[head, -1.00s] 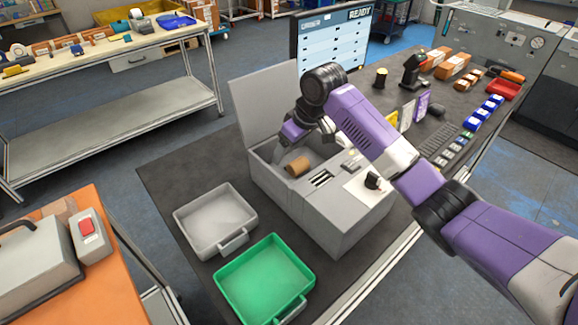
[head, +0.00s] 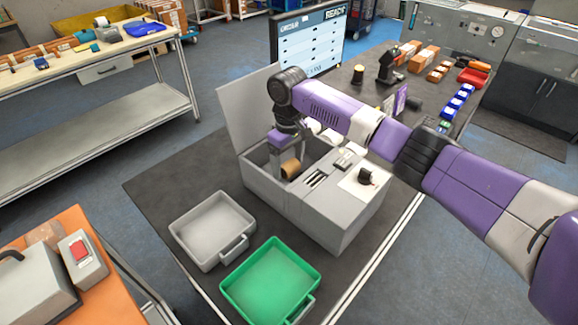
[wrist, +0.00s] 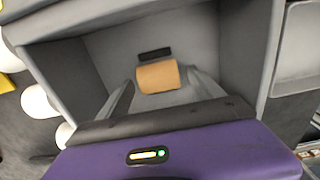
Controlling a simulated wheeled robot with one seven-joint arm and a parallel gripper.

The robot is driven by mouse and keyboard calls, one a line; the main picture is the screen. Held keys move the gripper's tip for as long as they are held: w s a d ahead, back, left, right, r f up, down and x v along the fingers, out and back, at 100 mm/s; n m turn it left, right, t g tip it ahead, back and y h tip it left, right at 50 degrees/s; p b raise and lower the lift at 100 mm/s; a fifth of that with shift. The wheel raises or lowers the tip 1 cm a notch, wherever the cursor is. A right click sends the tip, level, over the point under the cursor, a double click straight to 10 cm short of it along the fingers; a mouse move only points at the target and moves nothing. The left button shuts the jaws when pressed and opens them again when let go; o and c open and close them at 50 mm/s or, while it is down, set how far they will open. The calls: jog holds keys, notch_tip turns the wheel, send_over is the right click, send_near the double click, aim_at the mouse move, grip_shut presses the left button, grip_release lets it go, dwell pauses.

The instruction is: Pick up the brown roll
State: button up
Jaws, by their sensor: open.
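The brown roll (head: 291,169) lies inside the open compartment of the grey box (head: 262,191). It also shows in the wrist view (wrist: 158,76) as a tan cylinder lying on its side on the compartment floor, with a dark piece just beyond it. My gripper (wrist: 158,88) is open, its two fingers spread to the left and right of the roll's near side. The wrist view does not clearly show the fingers touching the roll.
The compartment walls stand close around my gripper, and a raised lid (head: 248,108) is at its back left. A grey tray (head: 205,262) and a green tray (head: 232,298) sit in front of the box. A monitor (head: 308,45) stands behind.

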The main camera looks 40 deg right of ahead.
jog(key=shift+f, duration=0.5)
jog(key=c, duration=1.4)
